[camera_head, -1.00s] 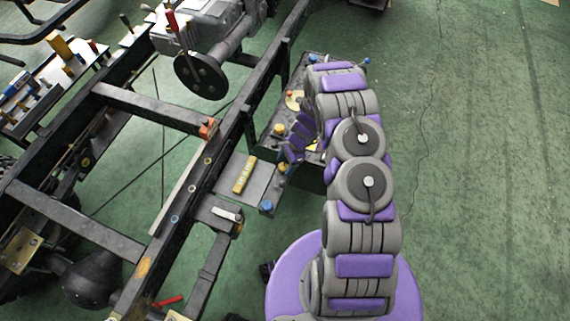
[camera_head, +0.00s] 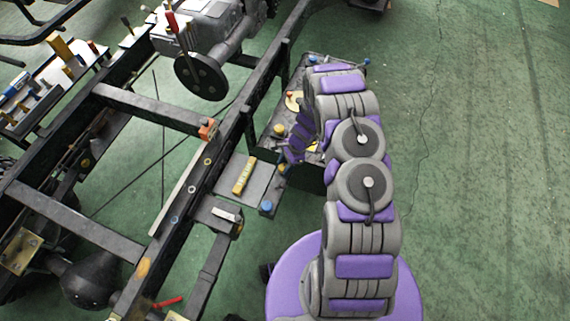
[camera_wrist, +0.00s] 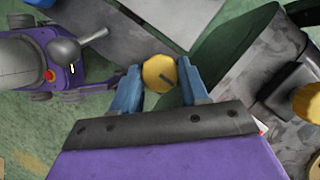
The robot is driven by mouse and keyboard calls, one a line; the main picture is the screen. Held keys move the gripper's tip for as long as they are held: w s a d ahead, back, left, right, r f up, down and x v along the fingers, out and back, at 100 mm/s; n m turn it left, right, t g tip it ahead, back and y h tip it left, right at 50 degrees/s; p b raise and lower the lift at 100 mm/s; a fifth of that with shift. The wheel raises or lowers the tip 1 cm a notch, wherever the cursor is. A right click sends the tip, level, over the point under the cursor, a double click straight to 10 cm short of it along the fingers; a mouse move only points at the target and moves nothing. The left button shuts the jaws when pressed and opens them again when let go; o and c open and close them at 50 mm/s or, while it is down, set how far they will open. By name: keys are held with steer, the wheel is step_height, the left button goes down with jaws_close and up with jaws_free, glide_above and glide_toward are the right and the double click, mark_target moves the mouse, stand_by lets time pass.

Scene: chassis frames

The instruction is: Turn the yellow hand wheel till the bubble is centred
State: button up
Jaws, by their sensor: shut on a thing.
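The yellow hand wheel (camera_wrist: 159,73) is a small round knob with a dark slot-like mark on its face. My gripper (camera_wrist: 160,86) has its two blue fingers on either side of the wheel and is shut on it. In the head view my gripper (camera_head: 285,167) is small and partly hidden by its purple wrist, low beside the frame rail. A yellow bar (camera_head: 244,175), which looks like a spirit level, lies on a grey plate (camera_head: 262,185) just left of the gripper. Its bubble is too small to make out.
A black chassis rail (camera_head: 196,190) runs diagonally left of my arm. A blue knob (camera_head: 266,206) sits at the plate's near corner. Another yellow knob (camera_wrist: 308,102) stands at the right in the wrist view. The green floor (camera_head: 480,180) to the right is clear.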

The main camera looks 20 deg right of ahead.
steer(key=shift+w+n, duration=0.1)
steer(key=shift+n, duration=0.2)
